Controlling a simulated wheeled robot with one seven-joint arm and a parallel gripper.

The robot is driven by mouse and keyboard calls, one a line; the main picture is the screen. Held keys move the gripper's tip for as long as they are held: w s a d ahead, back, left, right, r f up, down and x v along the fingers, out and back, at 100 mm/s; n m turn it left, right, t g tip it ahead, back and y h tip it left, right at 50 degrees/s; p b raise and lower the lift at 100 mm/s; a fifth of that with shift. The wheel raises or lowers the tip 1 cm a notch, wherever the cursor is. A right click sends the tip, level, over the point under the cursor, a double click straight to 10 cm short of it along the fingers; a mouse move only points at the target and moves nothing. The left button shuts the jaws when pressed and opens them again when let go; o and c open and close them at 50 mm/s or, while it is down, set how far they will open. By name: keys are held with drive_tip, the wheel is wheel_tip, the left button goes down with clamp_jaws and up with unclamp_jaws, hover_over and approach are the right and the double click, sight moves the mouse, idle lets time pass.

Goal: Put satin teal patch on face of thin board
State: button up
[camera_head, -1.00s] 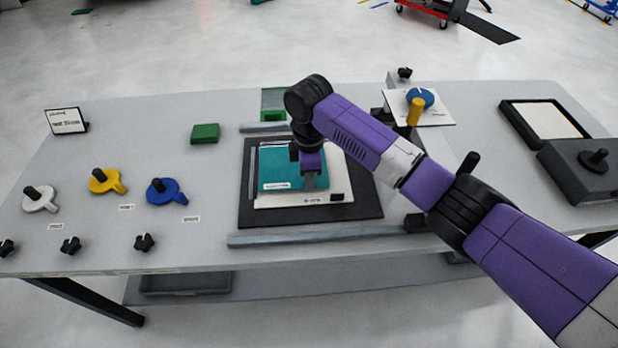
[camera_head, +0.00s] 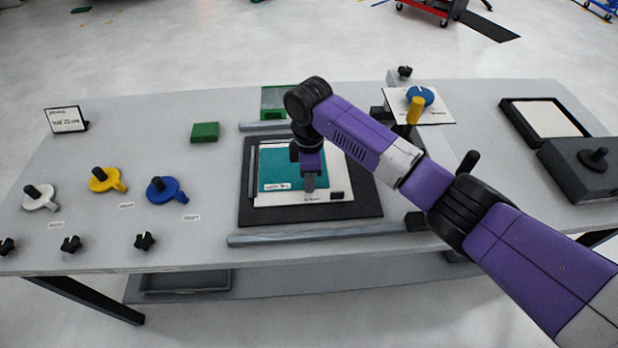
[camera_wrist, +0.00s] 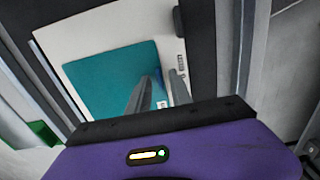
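The satin teal patch (camera_head: 280,172) lies on the white face of the thin board (camera_head: 335,170), covering its left and middle part. The patch appears flat, with a white label along its near edge. In the wrist view the teal patch (camera_wrist: 115,75) also lies on the white board (camera_wrist: 90,40). My gripper (camera_head: 309,186) is over the patch's near right part. In the wrist view my gripper (camera_wrist: 161,76) has two fingers apart, with teal showing between them. Whether the fingertips touch the patch I cannot tell.
The board rests on a black mat (camera_head: 365,205) with a grey bar (camera_head: 310,235) in front. White, yellow (camera_head: 105,180) and blue (camera_head: 165,190) handled discs stand at left. A green block (camera_head: 205,132) sits behind them. A black tray (camera_head: 545,118) and dark box (camera_head: 580,168) are at right.

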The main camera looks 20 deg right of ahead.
wheel_tip(320, 180, up, 12)
drive_tip(key=b, duration=0.2)
idle(0.6)
